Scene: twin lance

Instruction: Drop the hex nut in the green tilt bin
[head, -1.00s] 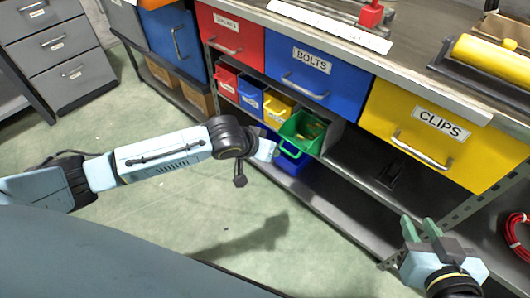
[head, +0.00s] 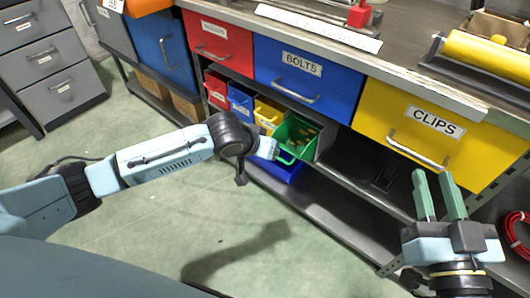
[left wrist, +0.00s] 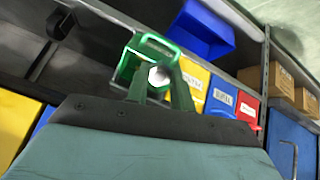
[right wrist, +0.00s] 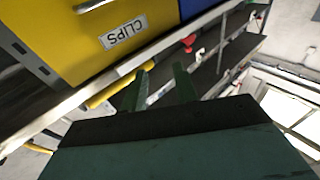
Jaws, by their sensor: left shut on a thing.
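In the left wrist view a pale hex nut (left wrist: 158,77) sits between the fingertips of my left gripper (left wrist: 160,70), which is shut on it. The green tilt bin (left wrist: 152,42) shows just beyond the nut. In the head view the green tilt bin (head: 297,130) is tipped out of the row of small bins, with yellowish pieces inside. My left gripper (head: 270,150) is at its front left edge there; the nut is not discernible in that view. My right gripper (head: 440,174) is open and empty in front of the yellow CLIPS drawer, well right of the bin.
Red, blue and yellow small bins (head: 268,113) stand left of the green one. A blue bin (head: 280,172) sits below it. The BOLTS drawer (head: 305,80) and the CLIPS drawer (head: 420,125) are above. Open floor lies in front of the shelf.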

